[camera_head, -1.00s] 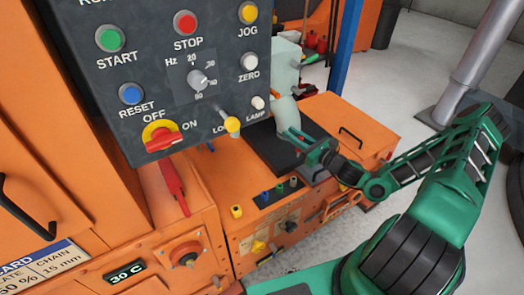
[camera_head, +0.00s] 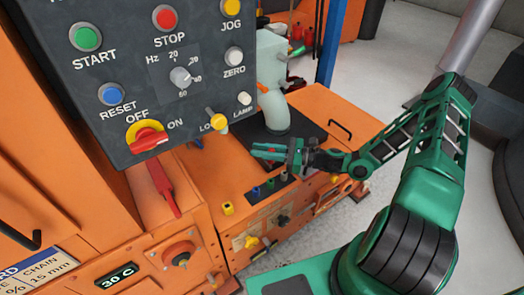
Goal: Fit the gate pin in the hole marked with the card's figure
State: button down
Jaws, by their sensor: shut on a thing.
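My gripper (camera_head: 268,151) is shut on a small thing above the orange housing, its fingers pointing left. The held thing is too small to make out, and I cannot tell whether it is the gate pin. Below the gripper, a dark strip holds small pegs, among them a blue one (camera_head: 255,191) and a green one (camera_head: 270,184). A card (camera_head: 28,268) at the lower left is cut off; "CHAIN 15 mm" and part of a percentage show. I cannot make out marked gate holes; a small plate with a yellow knob (camera_head: 251,242) is on the housing's front.
A pale green spout (camera_head: 274,108) stands on a black plate behind the gripper. The housing lid (camera_head: 320,112) has a handle.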

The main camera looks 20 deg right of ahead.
jog(key=shift+s, duration=0.15)
jog(key=shift+f, duration=2.9)
jog(key=shift+s+f, duration=0.1)
jog(key=shift+f, duration=2.1)
jog(key=c, duration=1.5)
grip_release()
jog(key=shift+f, duration=0.1)
jog(key=shift+c, duration=0.2)
jog(key=shift+d, duration=0.1)
jog(key=v, duration=0.9)
jog(key=shift+s+d, duration=0.1)
jog(key=shift+d, duration=0.35)
jog(key=shift+s+d, duration=0.2)
jog(key=shift+d, duration=0.15)
